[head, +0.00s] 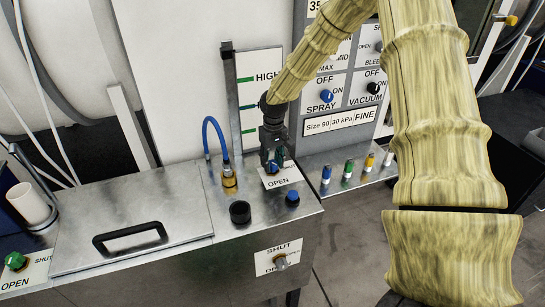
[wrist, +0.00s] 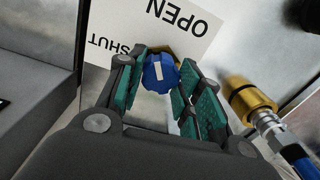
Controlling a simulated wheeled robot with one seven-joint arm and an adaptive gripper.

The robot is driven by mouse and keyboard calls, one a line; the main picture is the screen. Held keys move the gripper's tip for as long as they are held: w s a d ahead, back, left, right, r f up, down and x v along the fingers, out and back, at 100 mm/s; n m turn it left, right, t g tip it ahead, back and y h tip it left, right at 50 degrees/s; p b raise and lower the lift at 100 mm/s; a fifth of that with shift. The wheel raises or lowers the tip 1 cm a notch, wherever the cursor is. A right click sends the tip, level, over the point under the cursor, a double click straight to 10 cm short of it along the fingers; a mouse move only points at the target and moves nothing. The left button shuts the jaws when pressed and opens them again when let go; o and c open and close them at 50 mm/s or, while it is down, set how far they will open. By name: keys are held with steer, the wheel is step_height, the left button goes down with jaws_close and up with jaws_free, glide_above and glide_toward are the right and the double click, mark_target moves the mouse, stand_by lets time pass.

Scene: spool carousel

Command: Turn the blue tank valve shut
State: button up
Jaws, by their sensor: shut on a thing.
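The blue tank valve (wrist: 160,73) is a faceted blue knob with a white stripe on its face, on a brass base. In the head view the blue valve (head: 273,167) is mostly hidden by my gripper (head: 273,158), which comes down over it from above. In the wrist view my gripper (wrist: 160,95) has its green-padded fingers on either side of the knob, shut on it. A white label (wrist: 178,28) with OPEN and SHUT lies behind the knob, upside down in this view. The white stripe runs roughly up and down in the wrist view.
A brass fitting with a blue hose (head: 228,178) stands left of the valve; it is close on the right in the wrist view (wrist: 247,100). A black cap (head: 240,212) and a blue cap (head: 292,198) sit in front. A control panel (head: 345,90) stands behind.

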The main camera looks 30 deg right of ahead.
mark_target(272, 161)
steer(key=n+p, duration=0.2)
steer(key=n, duration=0.3)
steer(key=shift+r+n, duration=0.1)
steer(key=shift+n, duration=0.2)
steer(key=n+p, duration=0.2)
steer(key=n, duration=0.3)
steer(key=shift+n, duration=0.3)
steer(key=o, duration=1.1)
steer(key=shift+c, duration=0.2)
step_height(272, 161, up, 12)
steer(key=shift+w+d, duration=0.15)
